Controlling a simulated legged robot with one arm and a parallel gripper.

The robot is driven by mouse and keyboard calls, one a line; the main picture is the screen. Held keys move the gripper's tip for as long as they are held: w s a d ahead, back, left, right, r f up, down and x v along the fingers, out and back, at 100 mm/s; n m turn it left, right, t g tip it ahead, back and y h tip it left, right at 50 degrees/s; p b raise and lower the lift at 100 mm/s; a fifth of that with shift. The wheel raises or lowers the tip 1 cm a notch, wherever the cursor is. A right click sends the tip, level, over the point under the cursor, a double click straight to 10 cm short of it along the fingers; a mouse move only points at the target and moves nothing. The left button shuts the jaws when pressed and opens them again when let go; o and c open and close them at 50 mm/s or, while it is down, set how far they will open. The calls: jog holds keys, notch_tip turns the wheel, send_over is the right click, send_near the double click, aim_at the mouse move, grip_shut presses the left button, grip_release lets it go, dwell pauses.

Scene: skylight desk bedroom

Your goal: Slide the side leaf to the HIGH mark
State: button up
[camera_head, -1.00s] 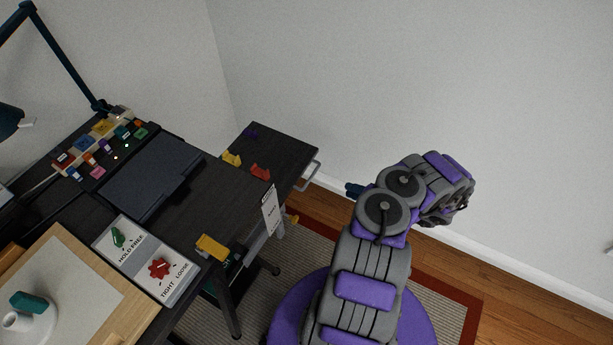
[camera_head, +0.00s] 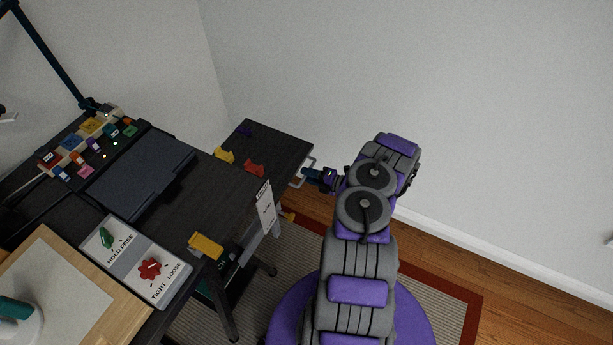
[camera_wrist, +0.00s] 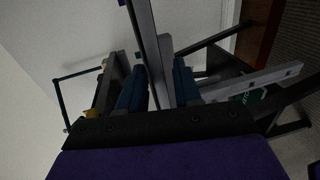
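The side leaf (camera_head: 275,145) is a dark panel at the far end of the desk, with a pale metal loop handle (camera_head: 311,161) on its right edge. A white label plate (camera_head: 266,208) hangs at the near side of the leaf; its marks are too small to read. My gripper (camera_head: 308,175) is at the handle. In the wrist view, the two dark blue fingers of my gripper (camera_wrist: 159,88) stand apart, with a grey metal bar (camera_wrist: 163,65) between them. I cannot tell whether they touch the bar.
The desk (camera_head: 215,195) carries a button board (camera_head: 85,155), a knob panel marked HOLD FREE and TIGHT LOOSE (camera_head: 135,262), and a yellow block (camera_head: 206,245). A red piece (camera_head: 254,168) and a yellow piece (camera_head: 224,155) sit near the leaf. White wall stands behind; floor is clear at right.

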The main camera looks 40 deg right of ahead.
jog(key=shift+w+a+f, duration=0.1)
jog(key=shift+w+a, duration=0.15)
jog(key=shift+w, duration=0.35)
jog(key=shift+c, duration=0.3)
grip_shut()
